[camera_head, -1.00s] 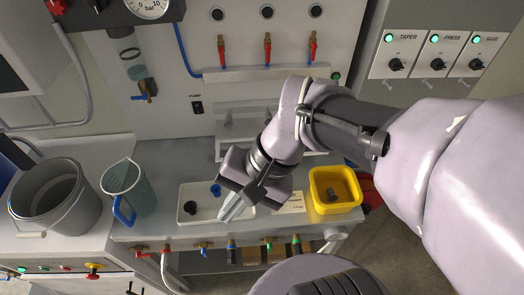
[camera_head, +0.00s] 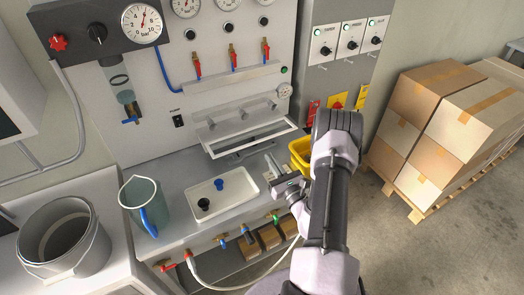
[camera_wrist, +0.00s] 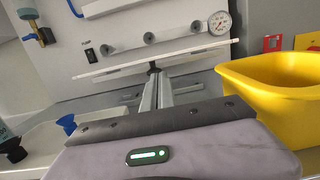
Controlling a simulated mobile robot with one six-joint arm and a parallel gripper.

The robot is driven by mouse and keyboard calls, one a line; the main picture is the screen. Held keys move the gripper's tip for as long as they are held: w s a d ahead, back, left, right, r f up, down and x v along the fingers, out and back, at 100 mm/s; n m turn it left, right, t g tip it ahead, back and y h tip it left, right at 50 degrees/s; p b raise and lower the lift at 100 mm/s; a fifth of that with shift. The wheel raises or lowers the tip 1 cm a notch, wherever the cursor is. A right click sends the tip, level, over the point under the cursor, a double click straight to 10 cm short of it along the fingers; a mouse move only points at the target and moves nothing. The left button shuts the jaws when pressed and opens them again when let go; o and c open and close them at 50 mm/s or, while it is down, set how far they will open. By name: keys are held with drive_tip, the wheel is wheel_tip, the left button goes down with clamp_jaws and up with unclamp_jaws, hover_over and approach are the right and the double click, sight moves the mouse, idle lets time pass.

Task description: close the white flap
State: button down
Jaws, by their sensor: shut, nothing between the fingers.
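The white flap (camera_head: 250,143) appears as a white-rimmed panel low on the back wall, below a row of knobs. It seems to stand out from the wall over the bench. In the wrist view it looks like a thin, nearly edge-on white strip (camera_wrist: 195,54). My gripper (camera_head: 270,160) is shut and empty, just below and in front of the flap's right part. In the wrist view my gripper's fingertips (camera_wrist: 155,74) point at the strip's underside. I cannot tell whether they touch it.
A yellow bin (camera_head: 299,153) stands close to the right of my gripper; it fills the right side of the wrist view (camera_wrist: 285,110). A white tray (camera_head: 235,202) with a blue and a black piece lies left. A jug (camera_head: 143,200) and bucket (camera_head: 62,240) stand farther left.

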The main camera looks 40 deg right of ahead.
sight(253, 139)
drive_tip(key=x, duration=0.5)
drive_tip(key=shift+w+r, duration=0.1)
drive_tip(key=shift+w, duration=0.15)
drive_tip(key=shift+a, duration=0.1)
